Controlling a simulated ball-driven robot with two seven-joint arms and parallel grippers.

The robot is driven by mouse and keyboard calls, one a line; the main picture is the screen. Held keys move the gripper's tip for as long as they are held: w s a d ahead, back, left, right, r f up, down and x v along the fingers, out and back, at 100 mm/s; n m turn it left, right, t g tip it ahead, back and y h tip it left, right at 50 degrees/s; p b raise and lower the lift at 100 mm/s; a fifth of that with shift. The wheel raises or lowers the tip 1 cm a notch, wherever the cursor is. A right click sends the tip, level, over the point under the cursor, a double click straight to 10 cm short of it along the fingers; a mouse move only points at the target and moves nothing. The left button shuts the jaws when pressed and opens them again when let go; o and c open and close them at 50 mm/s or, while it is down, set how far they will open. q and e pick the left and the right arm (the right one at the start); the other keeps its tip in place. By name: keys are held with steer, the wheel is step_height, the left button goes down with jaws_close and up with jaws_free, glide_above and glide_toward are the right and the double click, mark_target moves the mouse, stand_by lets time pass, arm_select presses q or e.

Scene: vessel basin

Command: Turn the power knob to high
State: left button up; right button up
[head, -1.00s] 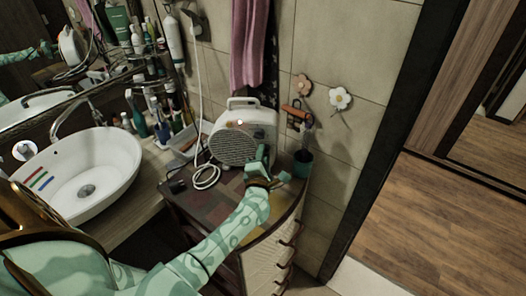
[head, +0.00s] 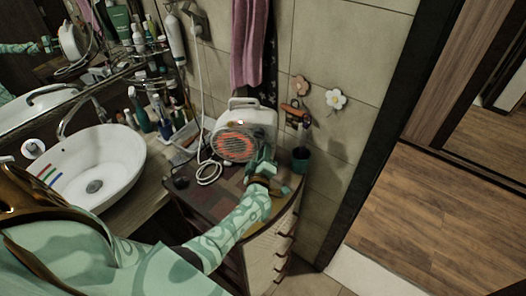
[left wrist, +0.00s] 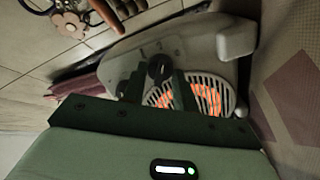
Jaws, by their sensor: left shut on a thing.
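A white portable heater (head: 254,117) stands on the cabinet top, and its round grille (head: 234,146) glows orange. My left gripper (head: 264,158) is at the right part of the heater's front. In the left wrist view the heater (left wrist: 205,42) lies sideways, with the glowing grille (left wrist: 205,97) behind the fingers. A dark round knob (left wrist: 158,68) on its panel sits between my left fingertips (left wrist: 157,82), which are shut on it. The knob's pointer setting is too small to read. The knob is hidden by my gripper in the head view. My right gripper is out of view.
A dark green cup (head: 301,160) stands close to the right of my left gripper. A white basin (head: 110,150) and several bottles are at the left. A pink towel (head: 247,45) hangs behind the heater. A white cord (head: 208,172) lies in front.

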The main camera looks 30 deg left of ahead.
arm_select(q)
steer(key=shift+m+p, duration=0.8)
steer(key=shift+m, duration=2.7)
steer(key=o, duration=1)
